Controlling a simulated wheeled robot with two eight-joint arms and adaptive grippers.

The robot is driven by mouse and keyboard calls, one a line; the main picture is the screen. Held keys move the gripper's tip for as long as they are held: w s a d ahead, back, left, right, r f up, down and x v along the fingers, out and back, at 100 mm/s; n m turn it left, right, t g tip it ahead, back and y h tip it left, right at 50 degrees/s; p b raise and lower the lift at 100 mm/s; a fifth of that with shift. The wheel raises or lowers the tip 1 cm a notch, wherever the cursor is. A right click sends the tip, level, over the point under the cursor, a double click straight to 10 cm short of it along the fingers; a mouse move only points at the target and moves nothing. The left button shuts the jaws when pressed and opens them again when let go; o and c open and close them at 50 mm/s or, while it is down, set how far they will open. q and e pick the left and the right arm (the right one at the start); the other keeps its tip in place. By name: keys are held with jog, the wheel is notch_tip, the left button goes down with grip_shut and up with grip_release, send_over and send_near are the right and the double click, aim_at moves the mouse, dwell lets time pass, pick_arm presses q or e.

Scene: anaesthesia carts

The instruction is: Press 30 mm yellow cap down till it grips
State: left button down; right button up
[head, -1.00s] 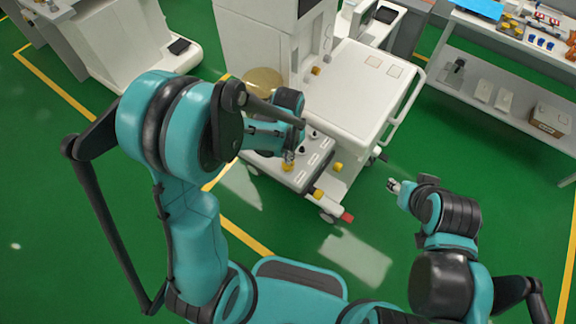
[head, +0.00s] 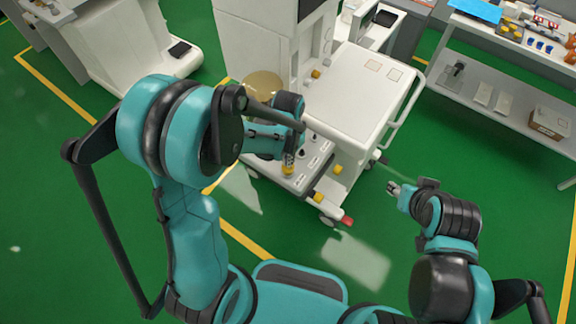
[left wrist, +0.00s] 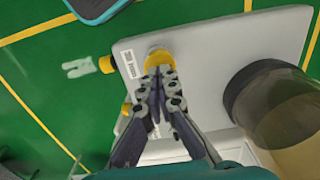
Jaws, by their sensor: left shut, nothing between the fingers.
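A yellow cap (left wrist: 158,58) sits at the edge of the pale cart's low shelf in the left wrist view. My left gripper (left wrist: 160,72) is shut and empty, with its fingertips at the cap, touching it or very near. The fingers hide part of the cap and what lies under it. In the head view the cap (head: 288,170) shows just below my left gripper (head: 289,157). My right gripper (head: 393,187) is out over the green floor, away from the cart; its jaws are too small to read.
The white cart (head: 350,95) has yellow knobs (head: 318,197) on its side and a red piece (head: 346,221) at a low corner. A dark-rimmed amber canister (left wrist: 285,105) stands close right of my left gripper. A stocked bench (head: 520,65) stands at the right.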

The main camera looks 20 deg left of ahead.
pick_arm(q)
jog(key=shift+f+b, duration=0.9)
jog(key=shift+f, duration=0.1)
dwell(0.5)
jog(key=shift+r, duration=0.1)
dwell(0.4)
jog(key=shift+r+p, duration=2.65)
jog(key=shift+r, duration=0.9)
notch_tip(320, 180, up, 12)
